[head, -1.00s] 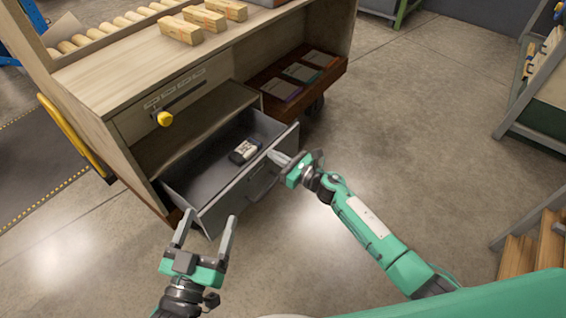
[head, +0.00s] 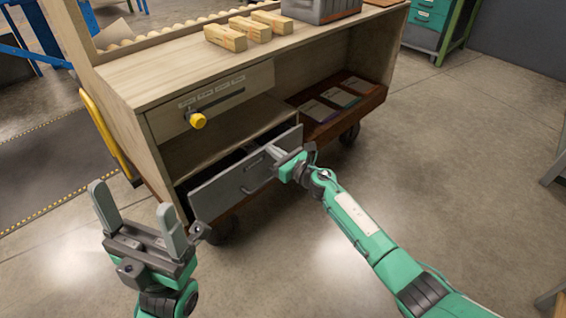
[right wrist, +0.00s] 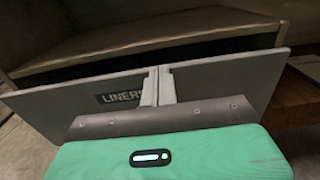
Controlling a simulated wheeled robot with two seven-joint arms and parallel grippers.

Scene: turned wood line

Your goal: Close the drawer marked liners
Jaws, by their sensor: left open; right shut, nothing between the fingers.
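The grey drawer marked liners (head: 226,188) is in the lower part of the wooden bench and stands a little open, with a dark gap behind its front. In the right wrist view its front (right wrist: 218,84) fills the middle, and the label LINERS (right wrist: 121,97) is partly hidden by my fingers. My right gripper (head: 274,153) is shut and empty, with its fingertips at the drawer front near its right part; they appear to touch it. It also shows in the right wrist view (right wrist: 158,82). My left gripper (head: 135,210) is open and empty, left of and in front of the drawer.
An upper drawer with a yellow knob (head: 197,121) is shut above an open shelf space. A brown tray (head: 376,99) with several flat packs is to the right. Wooden blocks (head: 248,28) lie on the bench top (head: 150,78). The floor in front is clear.

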